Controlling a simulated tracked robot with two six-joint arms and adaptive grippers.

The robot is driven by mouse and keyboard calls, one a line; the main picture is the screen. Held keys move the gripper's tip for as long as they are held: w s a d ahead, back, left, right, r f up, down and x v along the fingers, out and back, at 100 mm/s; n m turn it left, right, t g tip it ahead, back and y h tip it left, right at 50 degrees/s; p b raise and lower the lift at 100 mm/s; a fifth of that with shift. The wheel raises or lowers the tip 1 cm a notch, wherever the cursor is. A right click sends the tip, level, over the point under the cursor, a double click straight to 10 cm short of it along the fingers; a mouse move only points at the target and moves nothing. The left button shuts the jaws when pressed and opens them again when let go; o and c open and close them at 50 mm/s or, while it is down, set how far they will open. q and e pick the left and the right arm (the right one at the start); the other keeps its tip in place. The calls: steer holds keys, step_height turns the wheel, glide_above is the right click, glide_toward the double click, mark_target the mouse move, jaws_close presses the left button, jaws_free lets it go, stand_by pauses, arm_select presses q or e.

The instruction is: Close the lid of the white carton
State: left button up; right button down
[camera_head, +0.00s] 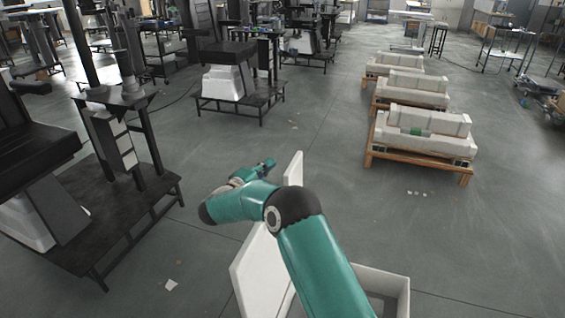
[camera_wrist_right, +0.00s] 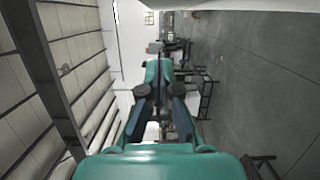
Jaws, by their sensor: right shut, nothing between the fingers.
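The white carton (camera_head: 402,292) is at the bottom of the head view, partly cut off by the frame and partly hidden behind my right arm. Its lid (camera_head: 258,272) stands open and tilted up on the left of the carton. My right arm crosses in front of the lid. My right gripper (camera_head: 268,163) is shut and empty, near the lid's upper end and to its left in the picture. I cannot tell whether it touches the lid. The gripper (camera_wrist_right: 162,85) also shows in the right wrist view with nothing held. My left gripper is not in view.
A dark workstation (camera_head: 110,205) stands at the left, with another black stand (camera_head: 240,105) farther back. Wooden pallets with pale blocks (camera_head: 420,140) line up at the right. The grey floor between them is mostly clear, with small scraps (camera_head: 171,285).

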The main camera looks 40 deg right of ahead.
steer(key=s+d, duration=0.1)
steer(key=s+d+p, duration=0.1)
steer(key=s, duration=0.1)
steer(key=shift+s+d, duration=0.15)
steer(key=shift+d, duration=0.2)
